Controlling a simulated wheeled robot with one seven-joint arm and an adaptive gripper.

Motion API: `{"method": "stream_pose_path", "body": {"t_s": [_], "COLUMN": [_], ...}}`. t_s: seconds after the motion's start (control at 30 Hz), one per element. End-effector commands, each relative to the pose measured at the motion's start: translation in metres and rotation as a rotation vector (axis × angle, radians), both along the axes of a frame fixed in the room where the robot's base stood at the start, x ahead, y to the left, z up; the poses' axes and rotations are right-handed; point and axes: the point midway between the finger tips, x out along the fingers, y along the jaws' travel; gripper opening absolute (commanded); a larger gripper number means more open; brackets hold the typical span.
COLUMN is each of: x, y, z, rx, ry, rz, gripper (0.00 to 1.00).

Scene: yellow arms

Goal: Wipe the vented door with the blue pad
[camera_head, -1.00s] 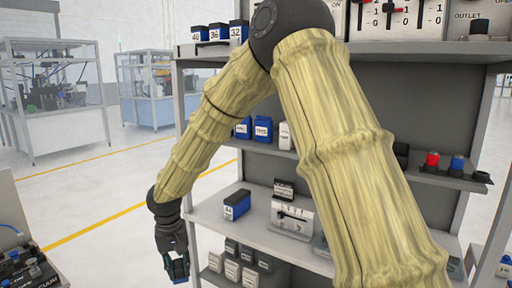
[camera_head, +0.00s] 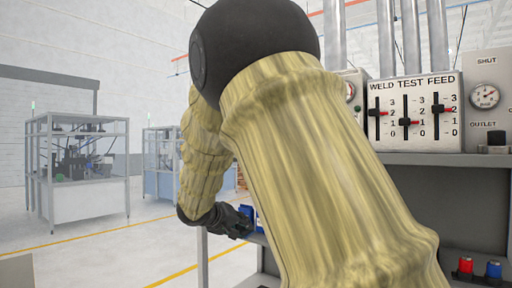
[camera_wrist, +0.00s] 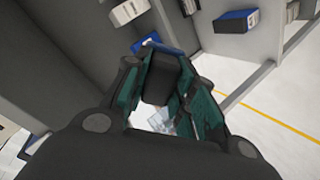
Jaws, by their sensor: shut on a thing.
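My gripper (camera_head: 240,222) is at the end of my arm, left of centre in the head view, beside the left side of the shelf unit. In the wrist view my gripper (camera_wrist: 165,85) is shut on a dark block with a blue edge, the blue pad (camera_wrist: 160,46). The pad sits between the teal-lined fingers, and they hide part of it. In the head view I cannot tell the pad from the blue items behind the gripper. I cannot make out a vented door in either view.
A grey shelf unit (camera_head: 440,159) stands behind my arm, with a lever panel (camera_head: 413,115) and a gauge box (camera_head: 487,97) on top. Red and blue parts (camera_head: 465,266) are at lower right. A blue box (camera_wrist: 237,20) shows in the wrist view. Glass-walled machines (camera_head: 80,165) stand at left across open floor.

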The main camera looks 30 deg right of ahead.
Motion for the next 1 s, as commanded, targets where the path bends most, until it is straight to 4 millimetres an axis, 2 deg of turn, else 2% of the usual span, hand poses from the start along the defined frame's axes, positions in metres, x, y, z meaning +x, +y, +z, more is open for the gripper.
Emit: {"method": "stream_pose_path", "body": {"t_s": [0.03, 0.4, 0.5, 0.6, 0.7, 0.8, 1.0], "x": [0.002, -0.001, -0.004, -0.008, -0.012, -0.013, -0.012], "y": [-0.006, -0.038, -0.042, -0.045, -0.046, -0.047, -0.052], "z": [0.028, 0.189, 0.229, 0.26, 0.281, 0.292, 0.299], "rx": [-0.043, -0.294, -0.342, -0.378, -0.402, -0.416, -0.42], "ry": [-0.022, -0.143, -0.163, -0.179, -0.186, -0.189, -0.191], "rz": [-0.005, -0.047, -0.056, -0.064, -0.07, -0.072, -0.073], "gripper": [0.07, 0.07, 0.07, 0.07, 0.07, 0.07, 0.07]}}
